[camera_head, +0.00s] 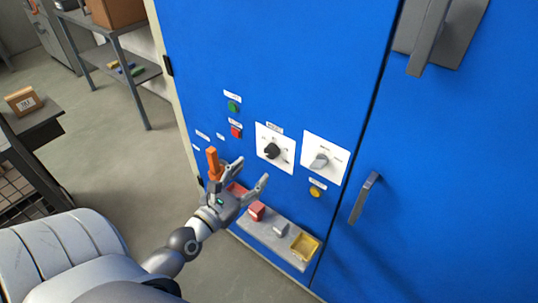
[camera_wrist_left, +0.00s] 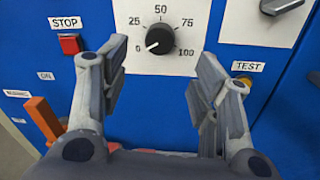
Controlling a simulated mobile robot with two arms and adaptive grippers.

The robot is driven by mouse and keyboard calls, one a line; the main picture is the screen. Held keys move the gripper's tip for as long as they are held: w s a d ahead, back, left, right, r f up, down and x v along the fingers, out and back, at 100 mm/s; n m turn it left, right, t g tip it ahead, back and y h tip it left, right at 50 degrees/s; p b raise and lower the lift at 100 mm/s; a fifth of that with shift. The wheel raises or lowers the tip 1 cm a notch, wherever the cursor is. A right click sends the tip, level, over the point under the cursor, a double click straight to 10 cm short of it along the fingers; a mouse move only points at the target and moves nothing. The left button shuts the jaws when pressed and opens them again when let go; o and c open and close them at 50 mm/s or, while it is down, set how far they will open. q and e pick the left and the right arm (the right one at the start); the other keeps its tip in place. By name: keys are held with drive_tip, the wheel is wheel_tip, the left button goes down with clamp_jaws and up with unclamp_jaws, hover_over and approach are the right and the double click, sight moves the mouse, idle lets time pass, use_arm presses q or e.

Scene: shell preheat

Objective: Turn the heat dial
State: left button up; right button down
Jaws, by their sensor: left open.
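The heat dial (camera_head: 272,150) is a black round knob on a white plate on the blue cabinet. In the left wrist view the dial (camera_wrist_left: 160,40) has a scale from 0 to 100, and its white mark points to the lower left, near 0. My left gripper (camera_head: 252,171) is open and empty, below and in front of the dial. In the left wrist view its two fingers (camera_wrist_left: 158,75) stand to either side of the dial, below it, apart from it as far as I can tell. My right gripper is not in view.
A grey selector switch (camera_head: 319,161) sits right of the dial, above a yellow TEST button (camera_head: 315,192). A red STOP button (camera_head: 236,131) and green button (camera_head: 233,107) are left. An orange lever (camera_head: 213,162) stands beside my gripper. A ledge (camera_head: 262,231) juts out below.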

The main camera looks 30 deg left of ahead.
sight(269, 155)
use_arm(q)
drive_tip(key=w+p, duration=0.1)
drive_tip(key=w, duration=0.6)
drive_tip(key=shift+w, duration=0.1)
drive_tip(key=shift+w+p, duration=0.3)
drive_tip(key=shift+w, duration=0.2)
drive_tip(key=shift+c, duration=0.4)
drive_tip(key=c, duration=1)
